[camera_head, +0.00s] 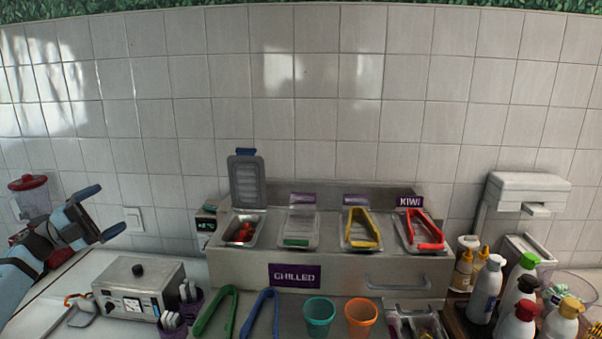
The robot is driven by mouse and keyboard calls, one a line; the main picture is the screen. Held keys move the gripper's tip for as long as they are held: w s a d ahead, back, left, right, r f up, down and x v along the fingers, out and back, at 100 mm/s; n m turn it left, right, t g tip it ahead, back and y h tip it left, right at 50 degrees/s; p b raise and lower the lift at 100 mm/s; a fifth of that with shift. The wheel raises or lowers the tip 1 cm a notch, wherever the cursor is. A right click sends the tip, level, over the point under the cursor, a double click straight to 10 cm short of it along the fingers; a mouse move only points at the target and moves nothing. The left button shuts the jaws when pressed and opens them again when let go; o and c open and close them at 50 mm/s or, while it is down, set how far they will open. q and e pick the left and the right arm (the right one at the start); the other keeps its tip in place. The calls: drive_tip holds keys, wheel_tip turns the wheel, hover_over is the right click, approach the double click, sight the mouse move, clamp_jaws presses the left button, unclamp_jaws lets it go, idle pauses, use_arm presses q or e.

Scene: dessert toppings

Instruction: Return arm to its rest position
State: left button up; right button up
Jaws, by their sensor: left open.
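My left gripper (108,212) is at the left of the head view, on the blue and black arm coming in from the left edge. Its two dark fingers are spread and nothing shows between them. It is above the counter, in front of the tiled wall, apart from the chilled unit (345,279). My right gripper is not in view.
The chilled unit has one bin with its lid (247,181) raised over red fruit (243,233). Yellow tongs (361,229) and red tongs (424,230) lie on other bins. A blender (31,197) and a metal box (139,290) stand near my left arm. Bottles (486,290) crowd the right.

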use_arm(q)
drive_tip(key=w+a+r+n+t+y, duration=0.2)
drive_tip(key=w+a+n+t+y, duration=0.5)
drive_tip(key=a+n+t+y, duration=0.75)
wheel_tip(320, 180, down, 8)
drive_tip(key=a+n+g+y, duration=0.3)
drive_tip(key=n+g+y, duration=0.55)
drive_tip(key=n, duration=0.25)
drive_tip(key=s+d+f+g+h, duration=0.1)
drive_tip(key=s+d+f, duration=0.4)
drive_tip(key=d+f, duration=0.4)
drive_tip(key=s+d+f+g+h, duration=0.15)
drive_tip(key=s+d+f, duration=0.25)
drive_tip(key=d+f, duration=0.45)
drive_tip(key=s+d+f+h, duration=0.2)
drive_tip(key=s+d+f, duration=0.35)
drive_tip(key=f, duration=0.55)
drive_tip(key=s+d+f+g, duration=0.1)
drive_tip(key=s+d+f, duration=0.2)
drive_tip(key=s+d, duration=0.3)
drive_tip(key=s+d+f+n+g+h, duration=0.1)
drive_tip(key=s+d+f, duration=0.3)
drive_tip(key=s, duration=0.9)
drive_tip(key=s+d+f+n+g+h, duration=0.1)
drive_tip(key=s+d+f, duration=0.3)
drive_tip(key=s+d, duration=0.6)
drive_tip(key=shift+s+d, duration=0.15)
drive_tip(key=shift+s, duration=0.05)
